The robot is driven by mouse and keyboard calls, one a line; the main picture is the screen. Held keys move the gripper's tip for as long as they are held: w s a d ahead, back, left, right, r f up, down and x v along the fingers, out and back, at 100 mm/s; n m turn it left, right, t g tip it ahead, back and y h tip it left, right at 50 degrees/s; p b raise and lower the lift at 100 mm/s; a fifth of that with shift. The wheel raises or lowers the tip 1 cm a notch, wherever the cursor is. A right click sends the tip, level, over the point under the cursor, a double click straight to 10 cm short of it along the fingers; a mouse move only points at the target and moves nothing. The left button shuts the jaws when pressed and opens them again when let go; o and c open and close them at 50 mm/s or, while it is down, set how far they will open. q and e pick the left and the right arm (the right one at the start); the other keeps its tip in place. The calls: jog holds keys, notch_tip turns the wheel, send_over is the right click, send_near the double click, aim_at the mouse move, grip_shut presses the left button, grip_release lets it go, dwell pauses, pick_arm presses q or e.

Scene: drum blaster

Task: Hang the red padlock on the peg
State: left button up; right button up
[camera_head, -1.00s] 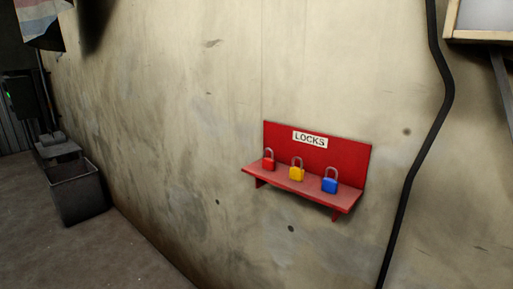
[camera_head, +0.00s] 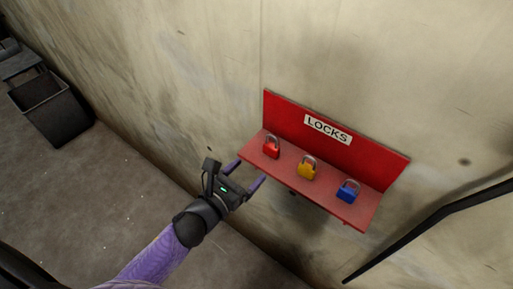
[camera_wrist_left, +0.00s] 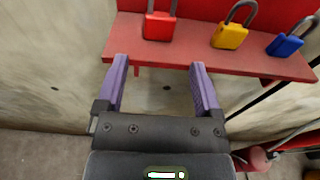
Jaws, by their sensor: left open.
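The red padlock (camera_head: 271,151) stands at the left end of a red shelf (camera_head: 325,201) marked LOCKS, with its shackle up. It also shows in the left wrist view (camera_wrist_left: 159,27), above and beyond the fingers. My left gripper (camera_head: 249,174) is open and empty, close to the shelf's left front edge and just short of the red padlock. In the left wrist view its purple fingers (camera_wrist_left: 159,78) are spread apart below the shelf edge. No peg is seen in either view. My right gripper is not in view.
A yellow padlock (camera_head: 307,170) and a blue padlock (camera_head: 348,191) stand to the right on the same shelf. The shelf is fixed to a concrete wall (camera_head: 180,70). A black cable (camera_head: 430,225) runs at right. A dark bin (camera_head: 55,115) stands on the floor at left.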

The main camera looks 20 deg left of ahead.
aim_at(269, 148)
pick_arm(q)
jog(key=b+x, duration=0.2)
jog(key=x, duration=0.5)
jog(key=shift+w+d+f, duration=0.15)
jog(key=shift+w+d, duration=0.05)
jog(key=shift+w, duration=0.1)
jog(key=shift+w+d+b, duration=0.15)
jog(key=shift+w+b, duration=0.2)
jog(key=shift+w, duration=0.2)
jog(key=c, duration=1)
jog(key=shift+s+r+p, duration=0.1)
jog(key=shift+r+p, duration=0.6)
jog(key=shift+r, duration=0.05)
jog(key=v, duration=0.4)
jog(key=f+v, duration=0.1)
jog(key=v, duration=0.7)
jog(key=shift+f+p, duration=0.3)
